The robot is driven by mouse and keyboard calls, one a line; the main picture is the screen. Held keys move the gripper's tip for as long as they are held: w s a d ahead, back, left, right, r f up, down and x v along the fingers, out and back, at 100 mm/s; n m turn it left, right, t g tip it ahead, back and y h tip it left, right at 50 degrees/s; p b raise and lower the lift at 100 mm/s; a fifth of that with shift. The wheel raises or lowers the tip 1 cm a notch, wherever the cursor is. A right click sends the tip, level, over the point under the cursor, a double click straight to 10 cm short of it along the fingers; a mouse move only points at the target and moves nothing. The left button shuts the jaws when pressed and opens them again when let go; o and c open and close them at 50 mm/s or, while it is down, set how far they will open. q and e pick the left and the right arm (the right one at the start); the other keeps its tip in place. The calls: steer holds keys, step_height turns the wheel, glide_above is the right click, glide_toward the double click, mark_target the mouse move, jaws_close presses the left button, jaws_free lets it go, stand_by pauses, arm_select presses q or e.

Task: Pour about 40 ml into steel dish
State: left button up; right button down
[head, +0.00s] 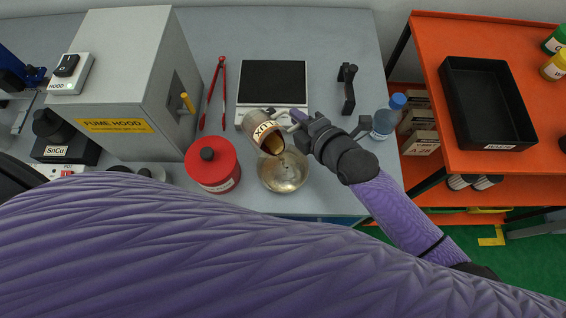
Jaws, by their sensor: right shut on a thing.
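My right gripper (303,131) is shut on a metal can (262,131) with a pale label, only partly readable. The can is tilted, its mouth facing down and toward the lower right, with amber colour inside. The steel dish (284,178) is a shiny round bowl on the grey bench, just below the can's mouth in the picture. The mouth overlaps the dish's upper left rim. I cannot make out a stream or the level in the dish. My left gripper is not in view.
A red lidded pot (212,174) stands left of the dish. A scale (272,84) with a dark plate lies behind the can, red tongs (213,94) beside it. A bottle (386,120) stands right. The fume hood (128,90) is at left, an orange shelf unit (480,28) at right.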

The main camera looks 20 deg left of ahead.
steer(key=shift+w+a+f, duration=0.1)
steer(key=shift+w+a, duration=0.1)
steer(key=shift+a, duration=0.15)
steer(key=shift+b, duration=0.3)
steer(key=shift+a, duration=0.1)
steer(key=shift+w+a+f+b, duration=0.1)
steer(key=shift+b, duration=0.3)
steer(key=shift+w+a+f+t+y+b, duration=0.1)
steer(key=shift+t+y+b, duration=0.2)
steer(key=shift+y+b, duration=0.15)
